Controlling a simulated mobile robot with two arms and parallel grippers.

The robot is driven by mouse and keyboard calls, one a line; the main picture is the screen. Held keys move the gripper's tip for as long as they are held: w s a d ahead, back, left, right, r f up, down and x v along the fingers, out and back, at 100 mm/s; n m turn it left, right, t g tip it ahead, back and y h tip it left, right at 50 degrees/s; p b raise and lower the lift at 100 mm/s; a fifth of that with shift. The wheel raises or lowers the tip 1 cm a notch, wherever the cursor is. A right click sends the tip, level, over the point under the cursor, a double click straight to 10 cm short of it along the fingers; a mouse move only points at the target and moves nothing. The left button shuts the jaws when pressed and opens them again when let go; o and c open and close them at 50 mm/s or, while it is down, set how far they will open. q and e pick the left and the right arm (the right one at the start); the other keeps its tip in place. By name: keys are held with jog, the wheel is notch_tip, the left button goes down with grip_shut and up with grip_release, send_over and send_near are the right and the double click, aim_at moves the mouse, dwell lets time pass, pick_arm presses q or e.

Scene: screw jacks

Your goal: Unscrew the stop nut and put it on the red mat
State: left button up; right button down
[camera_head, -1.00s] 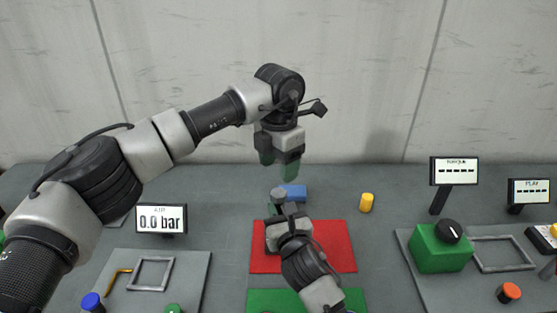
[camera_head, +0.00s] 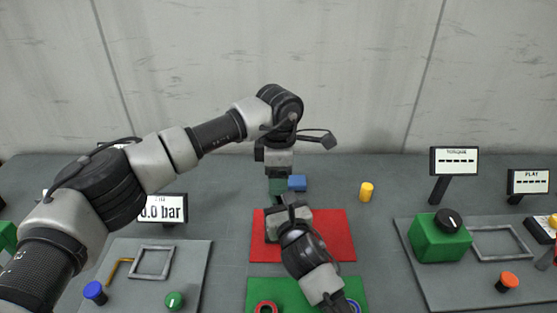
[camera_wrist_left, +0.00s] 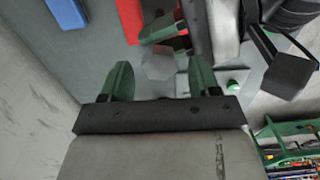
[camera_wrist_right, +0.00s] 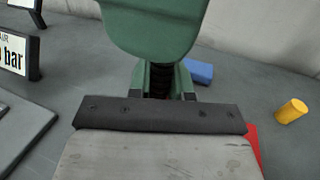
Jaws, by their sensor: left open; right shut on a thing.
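A pale grey six-sided piece (camera_wrist_left: 158,62), which looks like the stop nut, shows between the fingers of my left gripper (camera_wrist_left: 160,78) in the left wrist view. The left gripper is open and points down above my right gripper in the head view (camera_head: 281,187). My right gripper (camera_wrist_right: 160,85) is shut on a dark ribbed upright part (camera_wrist_right: 161,79), apparently the jack's screw. A green left finger hides its top in the right wrist view. The red mat (camera_head: 335,235) lies beneath the right gripper in the head view, partly covered by my right arm.
A blue block (camera_head: 297,183) and a yellow cylinder (camera_head: 366,192) stand behind the mat. A green mat (camera_head: 255,290) with red and blue rings lies in front. Grey panels with knobs and displays flank both sides. A green box (camera_head: 437,240) stands on the right panel.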

pick_arm(q)
jog(key=shift+f, duration=0.7)
jog(key=c, duration=1)
jog(key=shift+o, duration=0.2)
jog(key=n, duration=0.4)
jog(key=shift+n, duration=0.3)
jog(key=n, duration=0.4)
jog(key=shift+n, duration=0.3)
jog(key=shift+r, duration=0.15)
jog(key=shift+r, duration=1)
